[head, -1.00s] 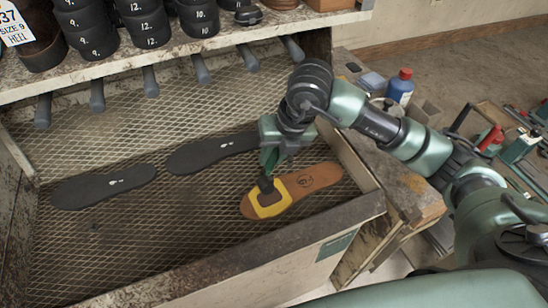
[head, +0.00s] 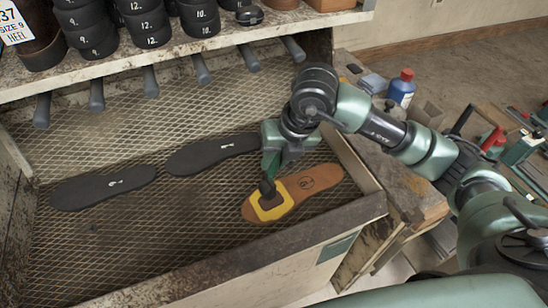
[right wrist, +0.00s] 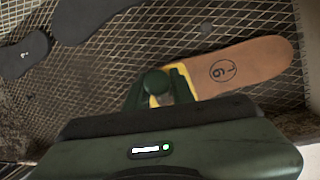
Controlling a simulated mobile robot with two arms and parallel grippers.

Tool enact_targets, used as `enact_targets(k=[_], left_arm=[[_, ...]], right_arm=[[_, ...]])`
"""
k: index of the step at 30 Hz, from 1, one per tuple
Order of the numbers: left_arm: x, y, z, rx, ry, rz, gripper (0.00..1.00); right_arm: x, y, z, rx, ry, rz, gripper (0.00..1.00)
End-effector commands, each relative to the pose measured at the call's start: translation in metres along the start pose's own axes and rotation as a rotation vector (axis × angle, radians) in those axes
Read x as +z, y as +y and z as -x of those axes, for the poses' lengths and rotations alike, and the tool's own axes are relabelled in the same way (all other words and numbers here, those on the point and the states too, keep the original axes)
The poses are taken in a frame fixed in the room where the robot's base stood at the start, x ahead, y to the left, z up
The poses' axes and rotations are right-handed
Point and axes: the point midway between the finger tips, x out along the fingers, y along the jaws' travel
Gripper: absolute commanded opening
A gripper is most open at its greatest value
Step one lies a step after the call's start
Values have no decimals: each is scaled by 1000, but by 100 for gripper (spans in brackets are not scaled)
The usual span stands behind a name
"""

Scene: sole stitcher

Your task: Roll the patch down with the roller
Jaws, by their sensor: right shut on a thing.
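A tan sole (head: 318,180) with a round mark lies on the mesh floor of the tray; it also shows in the right wrist view (right wrist: 245,68). Near its left end is a yellow area (head: 277,212) with a brown patch (head: 268,202) in its middle. My right gripper (head: 270,176) points down over this end, shut on a dark roller (head: 267,187). In the right wrist view, a round dark green knob (right wrist: 157,82) shows between the fingers. The roller's low end is at the patch; I cannot tell if it touches. My left gripper is not in view.
Two black soles (head: 105,187) (head: 213,152) lie left of the tan sole on the mesh. The tray's front wall (head: 215,262) and a shelf with pegs (head: 150,80) bound the space. A blue bottle (head: 401,90) stands at the right.

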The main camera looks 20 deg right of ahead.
Motion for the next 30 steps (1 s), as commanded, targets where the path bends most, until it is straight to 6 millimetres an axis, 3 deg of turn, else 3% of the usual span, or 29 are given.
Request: enact_targets(k=[11, 30], left_arm=[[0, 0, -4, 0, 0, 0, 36], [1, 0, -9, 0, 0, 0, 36]], right_arm=[[-10, -3, -2, -5, 9, 1, 0], [3, -1, -4, -5, 3, -1, 0]])
